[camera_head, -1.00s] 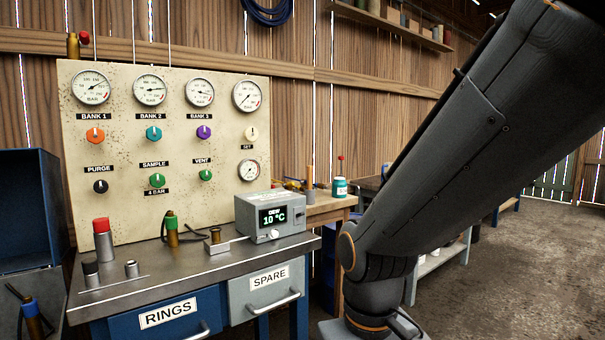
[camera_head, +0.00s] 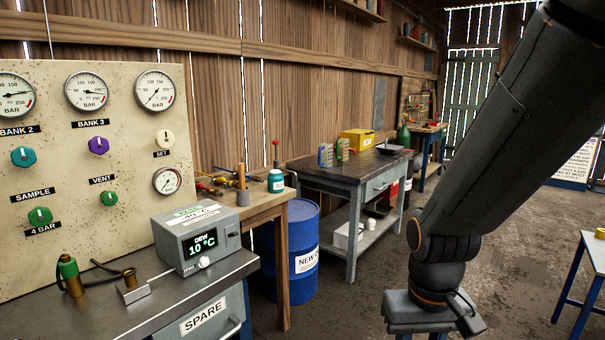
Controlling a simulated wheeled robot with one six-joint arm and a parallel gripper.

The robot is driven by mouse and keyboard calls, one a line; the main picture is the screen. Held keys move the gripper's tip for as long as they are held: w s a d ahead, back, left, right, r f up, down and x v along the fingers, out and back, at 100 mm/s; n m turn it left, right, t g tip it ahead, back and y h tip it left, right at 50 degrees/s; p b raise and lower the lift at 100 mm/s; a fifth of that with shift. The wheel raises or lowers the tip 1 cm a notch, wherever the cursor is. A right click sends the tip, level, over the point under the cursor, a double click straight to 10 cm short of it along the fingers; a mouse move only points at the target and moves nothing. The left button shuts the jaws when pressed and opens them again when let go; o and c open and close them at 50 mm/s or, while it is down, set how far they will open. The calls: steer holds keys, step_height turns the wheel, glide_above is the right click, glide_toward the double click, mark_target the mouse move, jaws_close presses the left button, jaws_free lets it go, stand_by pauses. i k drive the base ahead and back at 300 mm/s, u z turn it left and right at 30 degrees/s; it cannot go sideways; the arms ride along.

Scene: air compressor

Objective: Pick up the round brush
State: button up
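I cannot make out a round brush for certain. On the wooden bench (camera_head: 262,207), an upright tan handle (camera_head: 241,176) stands in a small grey holder (camera_head: 242,198); what tool it belongs to is too small to tell. A teal jar with a white lid (camera_head: 276,182) stands just right of it, with a red-topped upright item (camera_head: 276,153) behind. Tools with yellow and red parts (camera_head: 212,184) lie to the left. My dark arm fills the right side, and my gripper is outside the view.
The control panel (camera_head: 120,150) and steel counter (camera_head: 190,292) with the dew meter (camera_head: 198,240) are at left. A blue drum (camera_head: 303,262) stands beside the wooden bench. A grey workbench (camera_head: 318,178) is behind. A blue-legged table (camera_head: 578,290) is at right. Open floor lies between.

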mark_target(241, 165)
steer(key=z, duration=0.7)
steer(key=i, duration=1.95)
steer(key=u, duration=1)
steer(key=i, duration=0.75)
steer(key=u, duration=0.85)
